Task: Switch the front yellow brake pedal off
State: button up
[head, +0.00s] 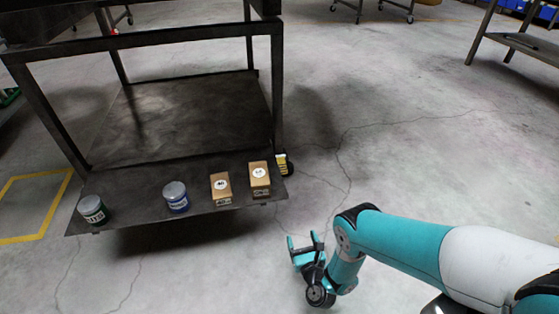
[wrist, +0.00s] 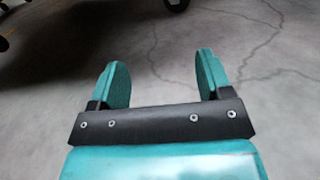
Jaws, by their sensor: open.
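A small yellow brake pedal (head: 281,159) shows at the dark caster (head: 288,169) by the right side of the metal cart (head: 130,35), just right of the lower shelf. Whether the pedal is pressed down or raised cannot be told. My gripper (head: 303,238) is low over the floor, in front of and slightly right of that caster, apart from it. Its teal fingers are spread and empty, also in the wrist view (wrist: 162,72). In the wrist view a dark wheel (wrist: 175,4) is cut off by the top edge; the yellow pedal cannot be made out clearly there.
On the cart's lower shelf (head: 140,200) stand a green-labelled can (head: 93,210), a blue-labelled can (head: 176,197) and two brown boxes, left (head: 221,188) and right (head: 260,179). The shelf's edge overhangs the floor. Bare concrete lies right of the cart.

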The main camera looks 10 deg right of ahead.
aim_at(281, 158)
jog(key=i, duration=0.85)
jog(key=u, duration=0.45)
